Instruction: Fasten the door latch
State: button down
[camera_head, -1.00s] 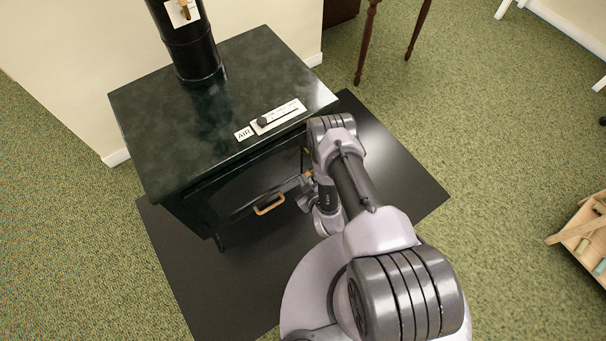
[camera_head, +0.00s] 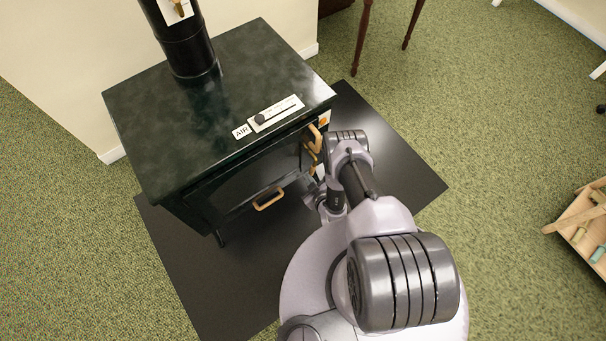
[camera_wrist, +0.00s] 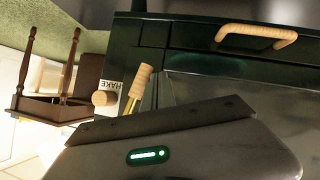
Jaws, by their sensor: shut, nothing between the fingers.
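The dark green stove (camera_head: 215,100) has a front door (camera_head: 250,180) with a dark pane. The door latch handle (camera_head: 315,138), a pale wooden grip on a brass shaft, is at the door's right side. In the wrist view, the latch handle (camera_wrist: 141,80) is tilted, its shaft running down behind the dark bar of my gripper (camera_wrist: 160,120). I cannot tell whether the door is fully closed. My gripper (camera_head: 316,192) is shut and empty, low in front of the stove's right front corner, apart from the grip; its fingertips are partly hidden.
A wooden knob (camera_wrist: 103,98) beside a SHAKE label (camera_wrist: 111,86) is close to the latch. A wooden bar handle (camera_head: 268,199) sits low on the stove front. A black floor mat (camera_head: 215,280) lies underneath. A wooden crate (camera_head: 580,212) is at right; open carpet lies between.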

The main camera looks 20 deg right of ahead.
jog(key=shift+r, duration=0.1)
jog(key=shift+r+p, duration=0.7)
jog(key=shift+p, duration=0.15)
jog(key=shift+w, duration=0.1)
